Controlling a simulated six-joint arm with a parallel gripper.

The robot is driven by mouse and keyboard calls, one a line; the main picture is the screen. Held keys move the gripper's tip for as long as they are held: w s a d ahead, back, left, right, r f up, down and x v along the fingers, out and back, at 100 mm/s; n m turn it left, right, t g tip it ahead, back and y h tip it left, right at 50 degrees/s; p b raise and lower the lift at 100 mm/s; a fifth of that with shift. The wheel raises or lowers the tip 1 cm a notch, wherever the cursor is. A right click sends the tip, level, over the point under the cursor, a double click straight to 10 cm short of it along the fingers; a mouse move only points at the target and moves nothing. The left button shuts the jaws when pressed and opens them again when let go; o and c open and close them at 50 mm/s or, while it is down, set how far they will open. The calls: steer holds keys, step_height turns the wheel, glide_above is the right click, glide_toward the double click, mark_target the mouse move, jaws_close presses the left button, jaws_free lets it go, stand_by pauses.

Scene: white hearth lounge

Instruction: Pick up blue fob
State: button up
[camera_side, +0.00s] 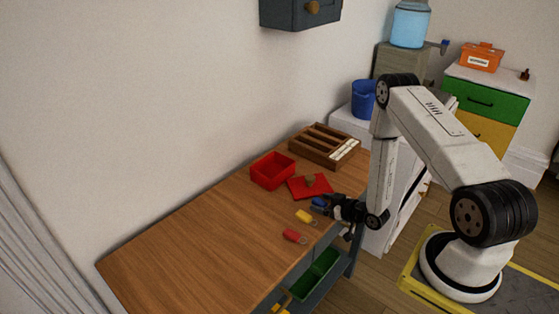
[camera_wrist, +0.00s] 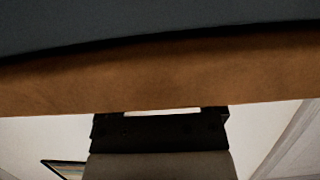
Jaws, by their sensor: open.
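The blue fob (camera_side: 318,202) lies on the wooden table near its right edge in the side view. It is small and partly hidden by my dark gripper (camera_side: 328,206), which reaches in from the right close beside it. My gripper is open. I cannot tell whether its fingers stand around the fob or touch it. In the wrist view I cannot make out the fob; a brown band, a blue-grey area above and a dark block below fill most of it.
A yellow fob (camera_side: 306,217) and a red fob (camera_side: 295,236) lie nearby on the table (camera_side: 190,240). A red open box (camera_side: 272,171), its red lid (camera_side: 309,187) and a wooden divided tray (camera_side: 325,146) stand behind. The table's left part is clear.

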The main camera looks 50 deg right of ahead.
mark_target(322, 202)
steer(key=shift+w, duration=0.15)
stand_by(0.3)
jaws_close()
steer(key=shift+r, duration=4.95)
